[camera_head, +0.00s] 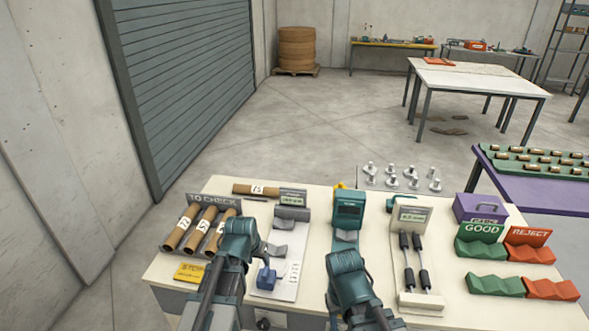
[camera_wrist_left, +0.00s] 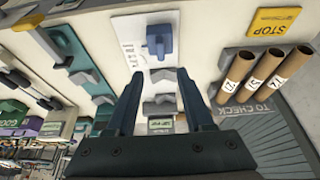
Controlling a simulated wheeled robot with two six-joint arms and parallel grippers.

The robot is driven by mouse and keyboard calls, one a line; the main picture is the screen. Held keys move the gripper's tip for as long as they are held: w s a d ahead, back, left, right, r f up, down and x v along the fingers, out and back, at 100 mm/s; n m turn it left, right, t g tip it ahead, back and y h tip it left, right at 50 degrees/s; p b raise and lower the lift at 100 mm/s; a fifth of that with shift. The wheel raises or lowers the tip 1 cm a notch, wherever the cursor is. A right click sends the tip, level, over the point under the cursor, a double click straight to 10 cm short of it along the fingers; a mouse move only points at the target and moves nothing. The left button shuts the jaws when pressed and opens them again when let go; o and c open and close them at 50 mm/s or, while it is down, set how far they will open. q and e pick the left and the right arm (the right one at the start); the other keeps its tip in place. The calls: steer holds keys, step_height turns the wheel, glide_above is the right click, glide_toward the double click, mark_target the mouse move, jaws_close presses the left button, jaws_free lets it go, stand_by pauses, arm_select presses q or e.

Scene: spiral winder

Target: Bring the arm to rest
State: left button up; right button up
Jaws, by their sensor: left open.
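My left gripper (camera_head: 260,248) reaches over the left part of the white workbench (camera_head: 330,185). In the left wrist view its two dark fingers (camera_wrist_left: 160,75) stand wide apart with nothing between them. They hang above a white gauge board (camera_wrist_left: 125,35) with grey V-shaped rests and a blue knob (camera_wrist_left: 160,42). I cannot tell the exact height above it. My right arm's teal wrist (camera_head: 350,268) is over the bench in front of a teal device (camera_head: 349,210); its fingers are not clearly visible.
Several cardboard tubes (camera_head: 196,228) lie in the TO CHECK rack, left of my left gripper. Another tube (camera_head: 256,189) lies behind. A stand with black-gripped rods (camera_head: 411,250) and green (camera_head: 482,249) and red (camera_head: 530,253) trays stand right. A yellow STOP tag (camera_wrist_left: 275,21) lies beside the board.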

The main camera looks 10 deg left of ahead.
arm_select(q)
steer(key=s+d+f+m+g+b, duration=0.1)
steer(key=s+d+f+g+b, duration=0.1)
steer(key=s+d, duration=0.4)
steer(key=s+d+f+m+g+y+b, duration=0.1)
steer(key=s+d+f, duration=0.4)
steer(key=s, duration=0.5)
steer(key=shift+d+m+g+y+b, duration=0.3)
steer(key=shift+d+m+g+b, duration=0.5)
steer(key=shift+d+b, duration=0.45)
arm_select(e)
step_height(320, 180, down, 6)
steer(key=shift+r, duration=0.2)
arm_select(q)
steer(key=shift+w, duration=0.1)
